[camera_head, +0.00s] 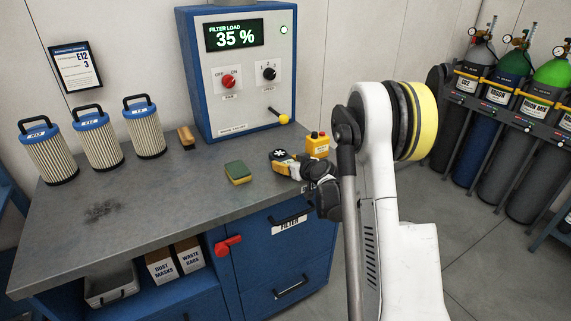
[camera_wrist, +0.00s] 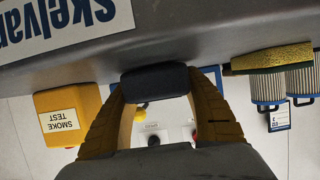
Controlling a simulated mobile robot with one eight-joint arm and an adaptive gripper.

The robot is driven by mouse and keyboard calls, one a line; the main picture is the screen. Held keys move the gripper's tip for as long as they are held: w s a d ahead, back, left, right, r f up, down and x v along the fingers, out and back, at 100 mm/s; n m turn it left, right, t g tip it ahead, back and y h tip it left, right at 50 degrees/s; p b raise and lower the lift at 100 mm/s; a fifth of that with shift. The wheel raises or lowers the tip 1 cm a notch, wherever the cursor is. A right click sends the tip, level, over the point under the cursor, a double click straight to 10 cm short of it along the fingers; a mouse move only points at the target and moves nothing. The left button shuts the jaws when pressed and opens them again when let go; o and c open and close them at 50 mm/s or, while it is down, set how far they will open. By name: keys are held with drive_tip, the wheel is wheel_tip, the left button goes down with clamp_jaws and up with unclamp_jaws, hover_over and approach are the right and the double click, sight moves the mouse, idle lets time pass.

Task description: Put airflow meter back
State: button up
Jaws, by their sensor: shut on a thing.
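The airflow meter (camera_head: 287,163) is a small yellow and black tool with a round vane head, near the right end of the bench in the head view. My gripper (camera_head: 312,172) is shut on its near end. In the wrist view, my gripper (camera_wrist: 155,95) has its two fingers on either side of a dark block, the meter's body (camera_wrist: 155,80). The rest of the meter is hidden there. I cannot tell whether it touches the bench top or is held just above it.
The bench (camera_head: 190,190) carries a yellow smoke test box (camera_head: 317,145) close behind the meter, a green and yellow sponge (camera_head: 238,172), a brush (camera_head: 186,137) and three filters (camera_head: 103,142). The blue extractor unit (camera_head: 240,75) stands behind. The bench's front left is clear.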

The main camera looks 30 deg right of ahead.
drive_tip(key=shift+f, duration=0.15)
drive_tip(key=o, duration=1.3)
